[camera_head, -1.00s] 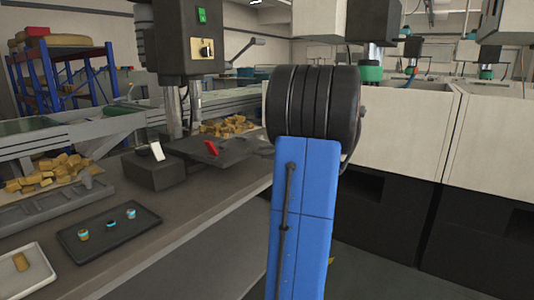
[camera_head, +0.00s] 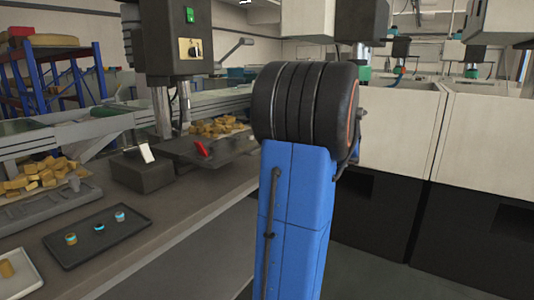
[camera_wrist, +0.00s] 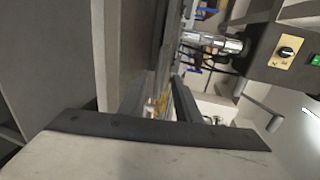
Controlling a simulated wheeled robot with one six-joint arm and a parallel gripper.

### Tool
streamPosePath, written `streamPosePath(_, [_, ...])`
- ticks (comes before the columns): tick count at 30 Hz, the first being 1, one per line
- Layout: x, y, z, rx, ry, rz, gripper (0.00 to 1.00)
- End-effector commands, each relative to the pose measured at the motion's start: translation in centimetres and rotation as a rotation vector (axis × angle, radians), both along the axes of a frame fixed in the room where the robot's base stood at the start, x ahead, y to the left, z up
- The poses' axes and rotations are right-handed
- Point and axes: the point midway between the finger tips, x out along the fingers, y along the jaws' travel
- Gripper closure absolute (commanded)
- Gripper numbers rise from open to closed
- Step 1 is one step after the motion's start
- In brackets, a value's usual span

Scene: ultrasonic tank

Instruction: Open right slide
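I cannot pick out the right slide with certainty. Pale, box-like units with dark bases stand at the right of the head view, the nearer one (camera_head: 398,135) partly behind my arm and another (camera_head: 490,145) beside it. No slide handle is clear on them. My gripper is hidden behind my blue arm in the head view. The wrist view is tilted and shows a dark bar (camera_wrist: 150,131) along a pale surface (camera_wrist: 130,157) close to the camera.
At left, a bench (camera_head: 180,215) carries a dark tray (camera_head: 98,252) with small parts, a white tray (camera_head: 40,285), yellow blocks (camera_head: 40,176) and a press (camera_head: 170,40). The press's switch panel (camera_wrist: 290,50) shows in the wrist view. Some dark floor shows beside my arm.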

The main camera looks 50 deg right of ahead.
Motion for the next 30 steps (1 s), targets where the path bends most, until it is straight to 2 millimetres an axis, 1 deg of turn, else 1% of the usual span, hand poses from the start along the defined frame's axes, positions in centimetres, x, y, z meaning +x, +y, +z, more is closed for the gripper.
streamPosePath(1, [-1.0, -0.2, 0.2, -0.001, 0.0, -0.004, 0.7])
streamPosePath(3, [-2.2, -0.3, 0.5, 0.0, -0.001, -0.004, 0.7])
streamPosePath(9, [-5.3, -0.5, 1.1, 0.0, 0.0, -0.003, 0.7])
streamPosePath(15, [-7.2, -0.6, 1.5, 0.0, 0.0, -0.001, 0.7])
streamPosePath(21, [-7.8, -0.6, 1.7, 0.0, 0.0, -0.001, 0.7])
streamPosePath(30, [-7.8, -0.6, 1.6, 0.001, 0.0, 0.0, 0.7])
